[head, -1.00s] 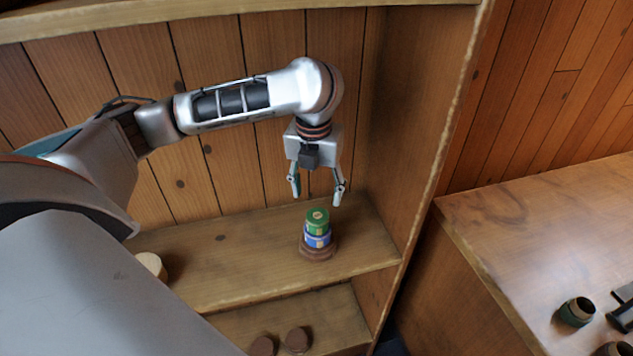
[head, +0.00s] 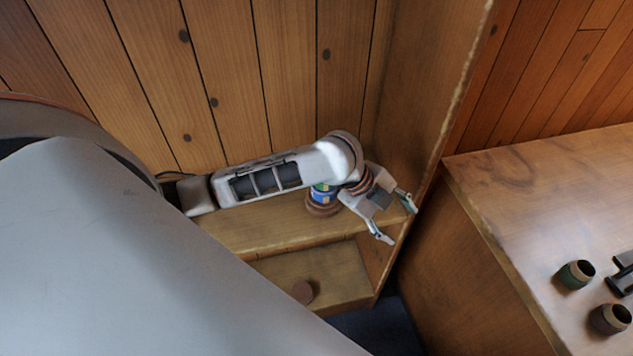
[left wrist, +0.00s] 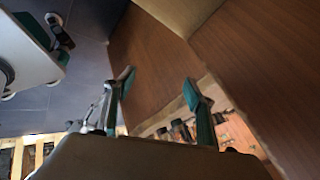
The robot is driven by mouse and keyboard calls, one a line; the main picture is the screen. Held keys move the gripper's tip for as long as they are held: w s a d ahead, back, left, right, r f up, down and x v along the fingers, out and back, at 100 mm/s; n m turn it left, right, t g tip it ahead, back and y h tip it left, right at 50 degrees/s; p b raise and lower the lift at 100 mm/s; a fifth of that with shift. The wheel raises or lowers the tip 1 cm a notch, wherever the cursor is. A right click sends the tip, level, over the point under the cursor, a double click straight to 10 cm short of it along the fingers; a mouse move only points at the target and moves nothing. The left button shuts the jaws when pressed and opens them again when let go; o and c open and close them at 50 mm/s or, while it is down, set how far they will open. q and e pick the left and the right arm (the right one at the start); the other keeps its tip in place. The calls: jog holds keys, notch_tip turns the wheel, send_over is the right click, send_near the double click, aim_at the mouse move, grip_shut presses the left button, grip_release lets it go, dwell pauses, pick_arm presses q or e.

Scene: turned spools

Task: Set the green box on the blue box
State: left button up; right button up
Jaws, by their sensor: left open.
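The green box (head: 321,187) shows only as a sliver under my left forearm in the head view. The blue box (head: 322,196) is directly below it, on a brown turned base (head: 322,210) on the shelf. The forearm hides the top of the stack. My left gripper (head: 399,222) is open and empty, to the right of the stack near the shelf's right end, its fingers pointing down and to the right. In the left wrist view its two fingers (left wrist: 160,95) are apart with nothing between them. My right gripper is not in view.
The shelf's right side wall (head: 425,110) stands close to the left gripper. A brown round piece (head: 302,292) is on the lower shelf. A wooden table (head: 520,190) at right carries a green-banded pot (head: 576,274) and a brown pot (head: 610,319).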

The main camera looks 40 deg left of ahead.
pick_arm(q)
jog(key=s+f+n+t, duration=0.4)
jog(key=f+n, duration=0.6)
jog(key=s+a+f+n+t+y, duration=0.2)
jog(key=s+a+f+n+y, duration=0.2)
jog(key=s+a+f+n, duration=0.3)
jog(key=s+a+f, duration=0.1)
jog(key=s+a, duration=0.2)
jog(key=s, duration=0.2)
jog(key=shift+s+a+f, duration=0.3)
jog(key=shift+s+a, duration=0.05)
jog(key=shift+a, duration=0.05)
